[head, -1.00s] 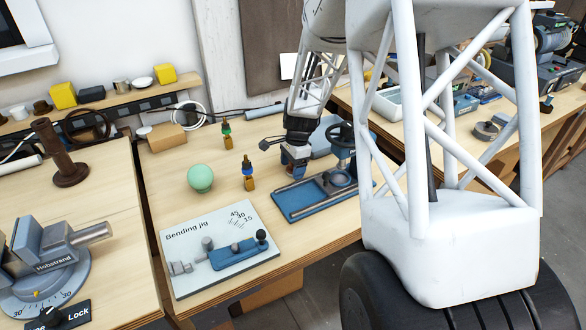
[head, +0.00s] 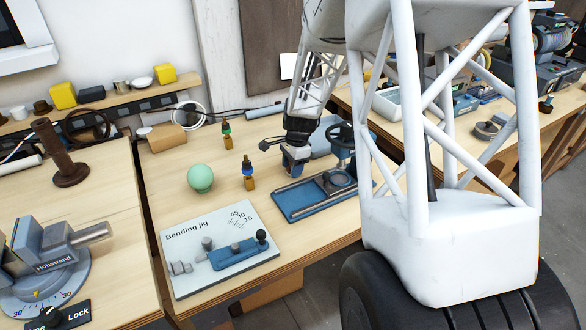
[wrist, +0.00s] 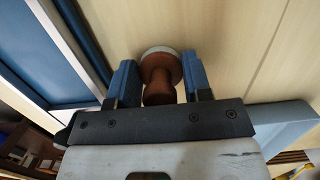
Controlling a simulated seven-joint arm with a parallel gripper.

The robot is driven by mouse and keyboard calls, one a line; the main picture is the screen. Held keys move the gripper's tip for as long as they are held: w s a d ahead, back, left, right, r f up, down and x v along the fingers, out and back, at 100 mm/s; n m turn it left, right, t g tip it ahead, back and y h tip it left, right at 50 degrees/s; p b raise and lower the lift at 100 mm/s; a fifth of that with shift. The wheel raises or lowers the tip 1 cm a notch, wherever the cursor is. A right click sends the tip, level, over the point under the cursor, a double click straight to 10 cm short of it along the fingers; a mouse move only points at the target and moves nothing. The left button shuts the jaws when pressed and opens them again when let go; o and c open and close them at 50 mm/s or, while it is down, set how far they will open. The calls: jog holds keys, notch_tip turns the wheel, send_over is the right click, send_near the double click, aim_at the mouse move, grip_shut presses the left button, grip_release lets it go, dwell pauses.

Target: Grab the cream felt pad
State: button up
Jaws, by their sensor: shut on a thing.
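My gripper (wrist: 158,64) is shut on a brown, turned, knob-like handle in the wrist view. A pale disc at its far end looks like the cream felt pad (wrist: 160,48). The two blue fingers stand on either side of the narrow brown part, with the pale disc just beyond their tips. In the head view my gripper (head: 293,168) is low over the bench, left of the blue press. The held piece is hard to make out there, mostly hidden by the fingers.
A blue press (head: 308,196) stands close right of my gripper. The bending jig (head: 220,248) lies in front.

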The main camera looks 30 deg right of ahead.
jog(key=shift+r, duration=0.1)
jog(key=shift+r, duration=0.85)
jog(key=shift+s+r, duration=0.2)
jog(key=shift+r, duration=0.65)
jog(key=s+a, duration=0.1)
jog(key=s, duration=0.4)
jog(key=s+a+r, duration=0.1)
jog(key=s+a, duration=0.1)
jog(key=s, duration=0.3)
jog(key=s+a, duration=0.1)
jog(key=s, duration=0.4)
jog(key=shift+a+r, duration=0.2)
jog(key=shift+a, duration=0.15)
